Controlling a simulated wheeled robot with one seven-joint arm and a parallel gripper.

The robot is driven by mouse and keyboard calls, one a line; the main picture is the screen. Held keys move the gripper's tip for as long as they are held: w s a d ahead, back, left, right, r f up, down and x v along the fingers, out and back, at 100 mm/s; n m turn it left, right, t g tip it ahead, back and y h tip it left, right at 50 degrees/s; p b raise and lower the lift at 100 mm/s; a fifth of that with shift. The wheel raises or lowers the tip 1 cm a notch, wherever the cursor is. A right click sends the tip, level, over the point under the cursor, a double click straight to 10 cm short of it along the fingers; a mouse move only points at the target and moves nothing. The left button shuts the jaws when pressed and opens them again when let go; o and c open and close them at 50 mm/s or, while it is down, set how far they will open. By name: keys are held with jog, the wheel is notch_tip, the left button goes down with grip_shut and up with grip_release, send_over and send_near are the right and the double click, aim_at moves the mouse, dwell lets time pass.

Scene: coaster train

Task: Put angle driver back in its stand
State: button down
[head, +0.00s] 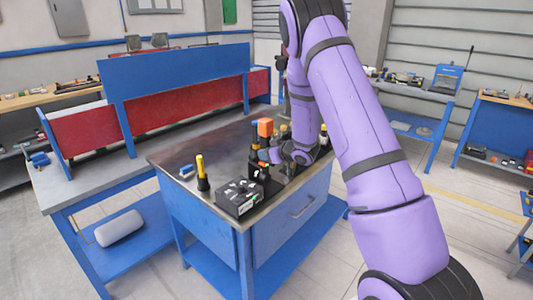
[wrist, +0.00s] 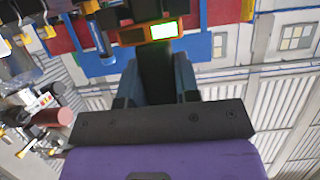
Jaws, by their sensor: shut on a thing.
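The angle driver, with a black body (wrist: 156,75) and an orange part around a lit green display (wrist: 163,31), is held in my gripper in the wrist view. My gripper (wrist: 156,92) is shut on it, with a dark blue-grey finger on each side. In the head view my gripper (head: 272,156) is low over the workbench's right half, and an orange block (head: 265,127) stands up beside it, seemingly the driver's top. Black upright holders (head: 258,172) are just below the gripper. I cannot tell which is the driver's stand, or whether the driver touches it.
The workbench (head: 185,158) has a metal top and blue sides. A black box (head: 239,197) stands near its front edge, with a yellow-handled tool (head: 201,172) to its left. A blue and red panel (head: 180,100) rises behind. The bench's left part is mostly clear.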

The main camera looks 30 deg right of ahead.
jog(key=shift+f, duration=0.15)
jog(key=c, duration=0.8)
grip_release()
jog(key=shift+f, duration=0.15)
jog(key=v, duration=1.1)
jog(key=s+a+r+m+g+h, duration=0.1)
jog(key=s+a+r+m+h, duration=0.2)
jog(key=r, duration=0.6)
jog(key=s+a+r+g+h, duration=0.1)
jog(key=s+r+h, duration=0.35)
jog(key=r, duration=0.55)
jog(key=s+a+r+g+y, duration=0.1)
jog(key=s+a+g, duration=0.1)
jog(key=s, duration=0.7)
jog(key=s+a+r+g+y, duration=0.1)
jog(key=s+a+r, duration=0.1)
jog(key=s+a, duration=0.3)
jog(key=s+a+r+m+g+y, duration=0.1)
jog(key=s+a, duration=0.3)
jog(key=s, duration=0.8)
jog(key=shift+s+a+r+g, duration=0.3)
jog(key=shift+r+g, duration=0.2)
jog(key=shift+g, duration=0.3)
